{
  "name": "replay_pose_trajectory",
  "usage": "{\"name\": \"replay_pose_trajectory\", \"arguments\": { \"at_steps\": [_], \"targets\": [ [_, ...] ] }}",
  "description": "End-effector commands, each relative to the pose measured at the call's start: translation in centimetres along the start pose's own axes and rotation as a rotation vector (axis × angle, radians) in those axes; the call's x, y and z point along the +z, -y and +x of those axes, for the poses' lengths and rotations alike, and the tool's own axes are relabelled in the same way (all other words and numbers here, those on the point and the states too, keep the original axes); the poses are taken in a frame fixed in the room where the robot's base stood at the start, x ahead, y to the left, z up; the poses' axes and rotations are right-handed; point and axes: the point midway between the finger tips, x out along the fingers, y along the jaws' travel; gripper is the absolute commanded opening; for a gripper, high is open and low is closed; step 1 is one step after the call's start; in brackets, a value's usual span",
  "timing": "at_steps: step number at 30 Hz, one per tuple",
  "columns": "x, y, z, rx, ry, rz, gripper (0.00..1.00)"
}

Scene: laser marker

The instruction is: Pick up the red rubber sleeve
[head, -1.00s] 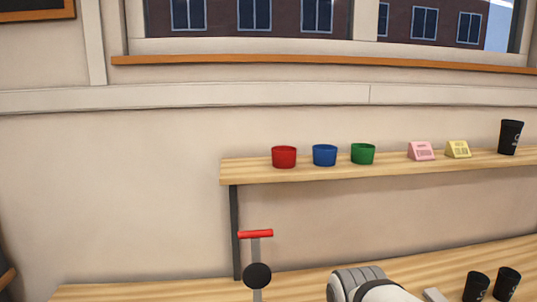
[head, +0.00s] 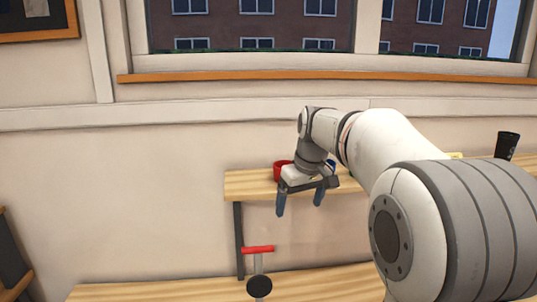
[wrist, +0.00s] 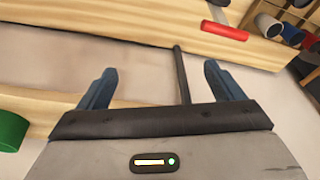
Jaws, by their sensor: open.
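The red rubber sleeve (head: 281,171) is a small cup-shaped piece on the wooden wall shelf, near its left end. In the head view my wrist covers its right part. My gripper (head: 300,204) is open and empty, its two fingers pointing down in front of the shelf edge, slightly right of the sleeve and lower in the picture. In the wrist view the open fingers (wrist: 160,72) have nothing between them, and I cannot make out the red sleeve there.
A sliver of the blue sleeve (head: 331,163) shows behind my arm. The green sleeve (wrist: 12,132) is at the wrist view's left edge. A red-topped lever (head: 258,249) stands below the shelf (head: 250,188). A black cup (head: 507,146) stands at the far right.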

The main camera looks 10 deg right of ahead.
Motion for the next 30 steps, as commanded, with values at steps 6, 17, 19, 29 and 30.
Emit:
{"name": "replay_pose_trajectory", "arguments": {
  "at_steps": [6,17,19,29,30],
  "targets": [
    [-10.3,-3.4,-4.5,-0.037,-0.016,-0.143,0.88],
    [-15.6,-5.3,-5.2,-0.060,-0.033,-0.254,0.88],
    [-15.6,-5.3,-4.4,-0.061,-0.032,-0.256,0.88],
    [-15.9,-5.0,-0.5,-0.061,-0.032,-0.254,0.88],
    [-15.9,-5.0,0.2,-0.061,-0.032,-0.253,0.88]
  ]
}}
